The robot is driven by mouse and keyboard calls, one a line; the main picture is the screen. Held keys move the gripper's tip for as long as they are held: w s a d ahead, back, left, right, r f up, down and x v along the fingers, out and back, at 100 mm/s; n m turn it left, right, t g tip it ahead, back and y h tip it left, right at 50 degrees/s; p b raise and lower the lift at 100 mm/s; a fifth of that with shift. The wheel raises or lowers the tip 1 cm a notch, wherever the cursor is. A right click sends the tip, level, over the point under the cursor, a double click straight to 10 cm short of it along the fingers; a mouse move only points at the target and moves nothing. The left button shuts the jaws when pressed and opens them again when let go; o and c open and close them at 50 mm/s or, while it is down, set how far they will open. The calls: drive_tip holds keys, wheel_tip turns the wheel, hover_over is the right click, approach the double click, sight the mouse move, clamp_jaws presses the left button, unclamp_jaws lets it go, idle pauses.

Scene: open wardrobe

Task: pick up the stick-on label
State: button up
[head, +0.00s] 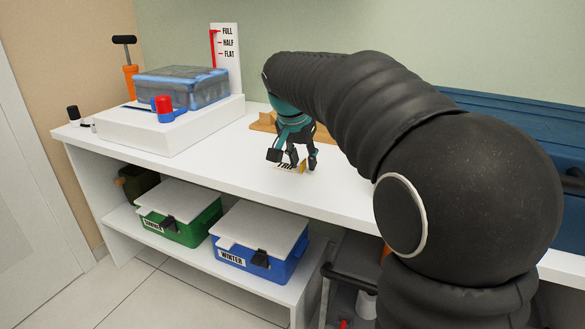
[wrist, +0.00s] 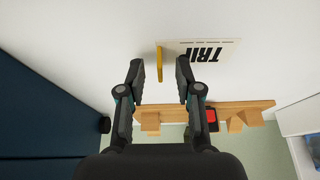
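The stick-on label is a cream card with black "TRIP" lettering; it lies on the white top in the head view (head: 285,168) and shows in the wrist view (wrist: 225,50). A yellow upright tab (wrist: 160,62) stands at its left edge in the wrist view. My gripper (wrist: 160,75) is open and empty, its fingertips either side of the tab's line, with the right fingertip near the label. In the head view my gripper (head: 292,160) is just over the label and hides part of it. I cannot tell whether the fingers touch it.
A wooden rack (wrist: 170,107) lies close behind my gripper. A packed blue-grey bag (head: 180,88) sits on a white platform (head: 140,130) at left, by a FULL/HALF/FLAT gauge (head: 228,60). Green (head: 185,228) and blue (head: 285,270) lidded boxes stand on the shelf below. A dark blue case (head: 500,125) is at right.

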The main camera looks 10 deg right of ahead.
clamp_jaws()
drive_tip(key=shift+r, duration=0.15)
drive_tip(key=shift+r, duration=0.3)
wheel_tip(320, 180, up, 4)
drive_tip(key=shift+d+f+p, duration=0.1)
drive_tip(key=shift+d+p, duration=0.05)
drive_tip(key=shift+p, duration=0.35)
drive_tip(key=s+d+r, duration=0.5)
drive_tip(key=d+r, duration=0.1)
drive_tip(key=d, duration=0.4)
drive_tip(key=shift+d+r+p, duration=0.15)
drive_tip(key=shift+r+p, duration=0.05)
drive_tip(key=shift+p, duration=0.2)
